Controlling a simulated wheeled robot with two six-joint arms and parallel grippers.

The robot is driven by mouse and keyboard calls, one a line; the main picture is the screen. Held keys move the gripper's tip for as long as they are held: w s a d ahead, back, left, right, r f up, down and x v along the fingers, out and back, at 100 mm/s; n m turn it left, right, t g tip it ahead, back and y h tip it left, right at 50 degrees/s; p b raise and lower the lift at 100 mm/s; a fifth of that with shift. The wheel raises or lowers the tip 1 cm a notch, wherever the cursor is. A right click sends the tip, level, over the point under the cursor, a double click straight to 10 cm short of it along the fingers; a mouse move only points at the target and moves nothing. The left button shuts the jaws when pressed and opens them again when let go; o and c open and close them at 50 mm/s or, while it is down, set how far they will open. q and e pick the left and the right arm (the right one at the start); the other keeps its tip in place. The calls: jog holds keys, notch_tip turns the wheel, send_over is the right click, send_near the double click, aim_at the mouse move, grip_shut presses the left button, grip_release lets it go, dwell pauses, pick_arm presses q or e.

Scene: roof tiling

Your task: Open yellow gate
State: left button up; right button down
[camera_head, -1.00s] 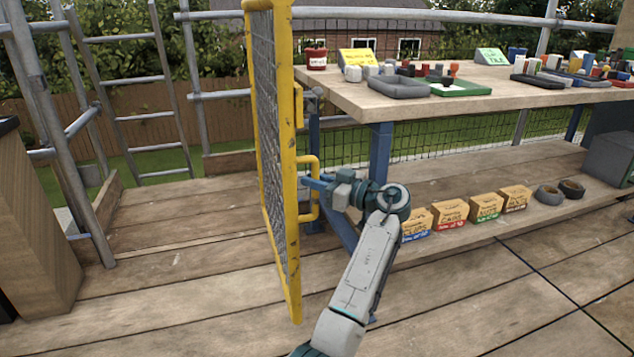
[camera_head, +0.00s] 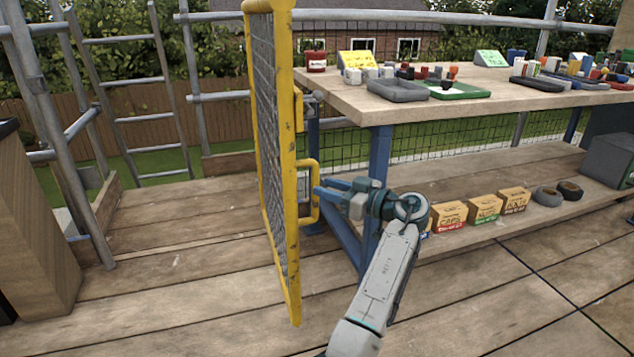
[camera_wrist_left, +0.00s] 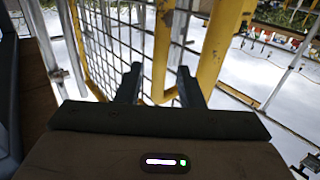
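The yellow gate (camera_head: 287,165), a tall frame with grey mesh, stands swung out toward me, seen nearly edge-on. The gap to its left is clear. Its yellow D-shaped handle (camera_head: 313,192) is on the right face. My left gripper (camera_head: 320,188) points left at the handle, its fingertips just right of the bar. In the left wrist view, the two fingers (camera_wrist_left: 160,82) are spread apart, with the yellow handle (camera_wrist_left: 163,50) ahead of and between the tips. They do not close on it; whether one touches is unclear. My right gripper is not in view.
A wooden workbench (camera_head: 345,98) with trays and small parts stands right of the gate. Its low shelf holds several cardboard boxes (camera_head: 450,213) behind my left arm. A metal ladder (camera_head: 125,80) and scaffold poles stand at the left. The plank floor in front is free.

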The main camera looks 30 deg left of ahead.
pick_arm(q)
jog(key=d, duration=0.6)
jog(key=shift+s+d+p, duration=0.25)
jog(key=shift+d+p, duration=0.05)
jog(key=shift+p, duration=0.15)
